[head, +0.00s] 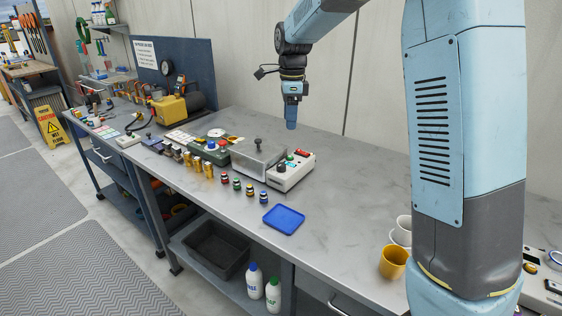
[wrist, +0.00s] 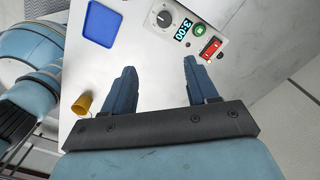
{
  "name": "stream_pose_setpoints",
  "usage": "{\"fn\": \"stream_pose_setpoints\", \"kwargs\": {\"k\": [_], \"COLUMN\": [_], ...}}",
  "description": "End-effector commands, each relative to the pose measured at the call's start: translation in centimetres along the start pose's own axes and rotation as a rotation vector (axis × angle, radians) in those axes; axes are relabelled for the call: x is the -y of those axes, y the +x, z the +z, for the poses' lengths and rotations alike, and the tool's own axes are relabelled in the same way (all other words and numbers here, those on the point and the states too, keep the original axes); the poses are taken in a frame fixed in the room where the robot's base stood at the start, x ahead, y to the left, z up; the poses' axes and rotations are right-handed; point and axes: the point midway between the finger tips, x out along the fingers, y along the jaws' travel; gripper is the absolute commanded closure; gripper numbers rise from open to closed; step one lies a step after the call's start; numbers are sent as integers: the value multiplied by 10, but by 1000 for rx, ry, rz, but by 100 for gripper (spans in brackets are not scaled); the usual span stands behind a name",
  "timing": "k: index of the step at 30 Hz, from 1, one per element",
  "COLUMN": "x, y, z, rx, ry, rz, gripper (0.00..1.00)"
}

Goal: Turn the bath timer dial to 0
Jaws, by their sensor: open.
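The bath timer dial (wrist: 164,18) is a dark round knob on a light control box (head: 291,172), at the top of the wrist view. Beside it a display (wrist: 183,30) appears to read 3:00. A green button (wrist: 200,29) and a red switch (wrist: 210,47) sit on the same box. In the head view the box stands at the right end of a metal bath (head: 259,158). My gripper (wrist: 158,62) is open and empty, its two blue fingers apart. In the head view my gripper (head: 291,122) hangs above the bench, higher than the box and apart from it.
A blue tray (head: 284,219) lies on the bench in front of the box. Several small coloured-band bottles (head: 237,184) stand left of it. A yellow mug (head: 393,262) and white cups (head: 402,232) stand at the right. The bench behind the box is clear.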

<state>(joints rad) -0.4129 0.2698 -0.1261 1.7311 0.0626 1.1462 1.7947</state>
Motion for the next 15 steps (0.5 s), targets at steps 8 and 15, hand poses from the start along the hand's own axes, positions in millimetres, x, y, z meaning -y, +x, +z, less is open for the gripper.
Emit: {"fn": "stream_pose_setpoints", "kwargs": {"k": [8, 15], "x": [19, 19], "y": [23, 44], "z": [22, 22], "rx": [-18, -20], "ry": [112, 120], "rz": [31, 34], "gripper": [42, 42]}}
